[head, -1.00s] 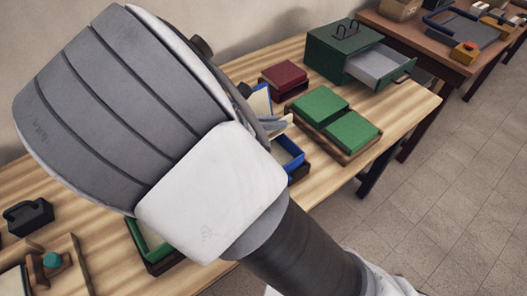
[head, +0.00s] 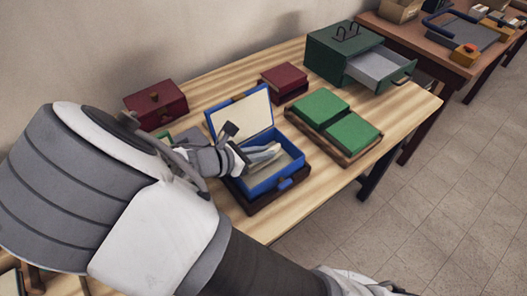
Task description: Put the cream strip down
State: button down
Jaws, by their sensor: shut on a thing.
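My gripper (head: 264,154) reaches into an open blue box (head: 284,174) on the wooden table. The box has a raised lid with a cream inner face (head: 243,115) and a blue latch at its front. My gripper is shut on the cream strip, held low over the box's pale floor. The strip is small and hard to tell apart from the pale fingers and lining. I cannot tell whether it touches the floor of the box. My arm hides the table at left.
A dark tray (head: 258,203) lies under the blue box. Two green blocks (head: 320,104) sit in a wooden tray to the right. Dark red boxes (head: 156,102) stand behind. A green cabinet (head: 335,52) has its grey drawer open. Bare table (head: 402,104) shows at right.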

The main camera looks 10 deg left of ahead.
jog(key=shift+f, duration=0.6)
jog(key=c, duration=0.9)
grip_release()
jog(key=shift+c, duration=0.2)
jog(key=shift+r, duration=0.3)
jog(key=p+v, duration=0.1)
jog(key=v, duration=1.1)
jog(key=shift+r, duration=0.3)
jog(key=shift+a, duration=0.1)
